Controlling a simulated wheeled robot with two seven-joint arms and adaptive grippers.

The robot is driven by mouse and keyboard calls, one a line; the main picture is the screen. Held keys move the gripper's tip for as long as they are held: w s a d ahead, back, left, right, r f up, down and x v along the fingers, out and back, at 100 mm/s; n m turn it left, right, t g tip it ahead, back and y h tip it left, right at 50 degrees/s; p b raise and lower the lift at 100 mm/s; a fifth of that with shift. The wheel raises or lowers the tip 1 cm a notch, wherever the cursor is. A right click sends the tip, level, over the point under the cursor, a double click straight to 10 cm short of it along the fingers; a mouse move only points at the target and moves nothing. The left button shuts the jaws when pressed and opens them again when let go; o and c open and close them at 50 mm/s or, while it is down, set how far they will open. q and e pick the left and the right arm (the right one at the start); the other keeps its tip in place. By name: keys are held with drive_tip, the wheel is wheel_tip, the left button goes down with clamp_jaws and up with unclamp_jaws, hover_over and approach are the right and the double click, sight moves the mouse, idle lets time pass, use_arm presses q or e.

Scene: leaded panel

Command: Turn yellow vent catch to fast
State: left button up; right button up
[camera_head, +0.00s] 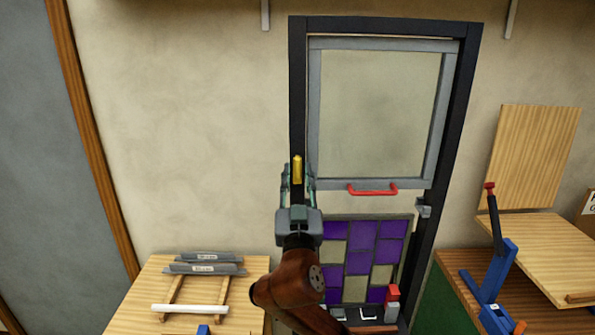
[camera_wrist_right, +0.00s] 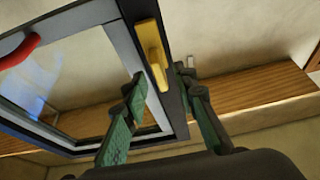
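The yellow vent catch (camera_head: 297,169) stands upright on the left post of the black frame (camera_head: 298,95), beside the lower left part of the grey-framed vent (camera_head: 314,120). It also shows in the right wrist view (camera_wrist_right: 152,52), lying lengthwise along the frame post. My right gripper (camera_head: 298,180) is in front of the catch, with its fingers open on either side of it. In the right wrist view the gripper (camera_wrist_right: 160,84) is open and empty, with the catch ahead between its fingertips. I cannot tell whether the fingers touch it. My left gripper is not in view.
A red handle (camera_head: 372,189) sits on the vent's lower rail. A purple and cream leaded panel (camera_head: 361,247) stands below, partly behind my right arm. A wooden bench (camera_head: 140,300) with grey bars is at left; a blue and red tool (camera_head: 497,265) is on the right bench.

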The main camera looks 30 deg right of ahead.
drive_tip(key=shift+w+d+r, duration=0.25)
drive_tip(key=shift+w+d, duration=0.1)
drive_tip(key=shift+w, duration=0.15)
drive_tip(key=shift+c, duration=0.7)
clamp_jaws()
